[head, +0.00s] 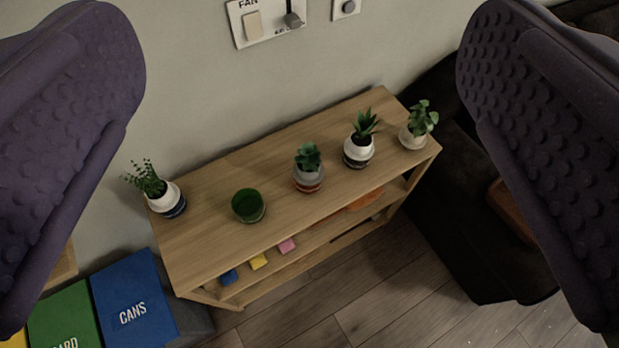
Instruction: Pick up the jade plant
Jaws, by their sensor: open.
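My gripper (302,120) is open and empty, its two dark ribbed fingers large at the left and right sides of the head view. Several potted plants stand upright on a wooden shelf (213,188) below and between the fingers, well apart from them. The rightmost plant (421,119), with broad rounded leaves in a pale pot, may be the jade plant. A compact dark green plant (308,160) in a grey and reddish pot is also possible. I cannot tell for sure which is the jade plant.
On the shelf top also stand a spiky plant (363,126), a green cup (248,206) and a fine-leaved plant (148,181). A wall with switches (267,22) is behind. A dark sofa (455,190) is at right. Blue (130,300) and green bins are at lower left.

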